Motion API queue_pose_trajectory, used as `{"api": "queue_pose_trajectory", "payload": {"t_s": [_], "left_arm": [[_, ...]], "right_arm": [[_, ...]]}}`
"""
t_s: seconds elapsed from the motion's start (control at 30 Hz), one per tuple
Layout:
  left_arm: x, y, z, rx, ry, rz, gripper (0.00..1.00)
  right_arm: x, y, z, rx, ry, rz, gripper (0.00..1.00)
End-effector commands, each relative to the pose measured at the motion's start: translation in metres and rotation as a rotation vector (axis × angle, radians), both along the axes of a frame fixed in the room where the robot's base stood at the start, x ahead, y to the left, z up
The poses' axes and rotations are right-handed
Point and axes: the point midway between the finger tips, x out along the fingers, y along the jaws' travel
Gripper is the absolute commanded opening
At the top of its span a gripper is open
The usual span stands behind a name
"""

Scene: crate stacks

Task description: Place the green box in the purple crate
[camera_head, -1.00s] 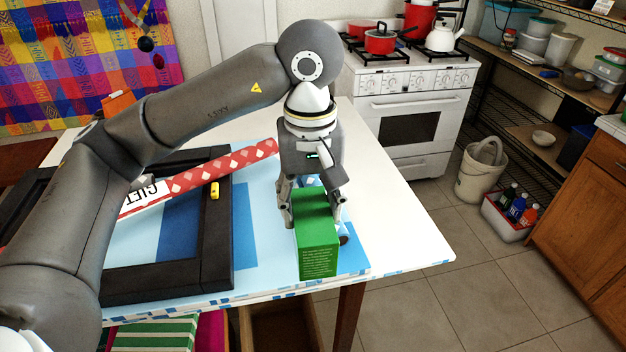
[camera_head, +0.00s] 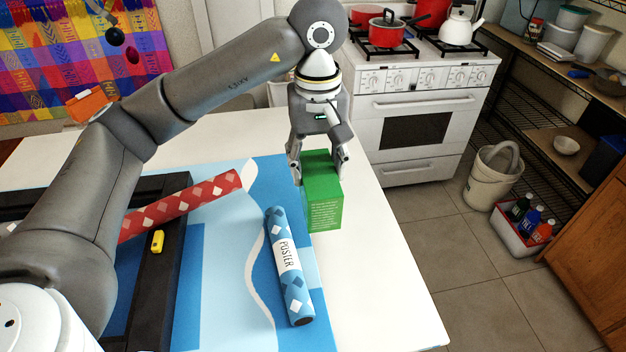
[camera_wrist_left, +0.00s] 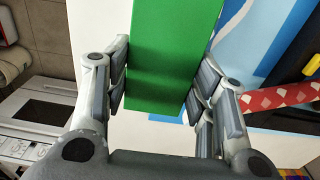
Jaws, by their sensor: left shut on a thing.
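The green box (camera_head: 323,203) is upright in my left gripper (camera_head: 319,170), near the right side of the white table. My left gripper is shut on its upper part, with one finger on each side. In the left wrist view, the green box (camera_wrist_left: 168,55) fills the space between the fingers of my left gripper (camera_wrist_left: 160,78). I cannot tell whether the box's bottom touches the table. The purple crate is not in view. My right gripper is not in view.
A blue poster roll (camera_head: 287,262) lies just left of the box. A red patterned roll (camera_head: 190,203) lies across a black frame (camera_head: 160,295) with a yellow item (camera_head: 157,242) on it. The table's right strip (camera_head: 385,270) is clear. A stove (camera_head: 415,110) stands behind.

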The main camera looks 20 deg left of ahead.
Motion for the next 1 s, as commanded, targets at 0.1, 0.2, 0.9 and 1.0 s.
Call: {"api": "queue_pose_trajectory", "payload": {"t_s": [0.1, 0.2, 0.9, 1.0], "left_arm": [[0.029, 0.006, -0.012, -0.002, 0.007, 0.005, 0.21], [0.049, 0.011, -0.026, -0.003, 0.008, 0.002, 0.21], [0.093, 0.023, -0.103, 0.001, 0.003, 0.0, 0.21], [0.093, 0.023, -0.109, 0.0, 0.0, -0.001, 0.21]], "right_arm": [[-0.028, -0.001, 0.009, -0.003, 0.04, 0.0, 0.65], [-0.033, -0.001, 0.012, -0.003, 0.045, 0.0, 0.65], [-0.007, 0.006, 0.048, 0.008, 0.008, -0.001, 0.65], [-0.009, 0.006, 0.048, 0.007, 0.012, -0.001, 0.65]]}}
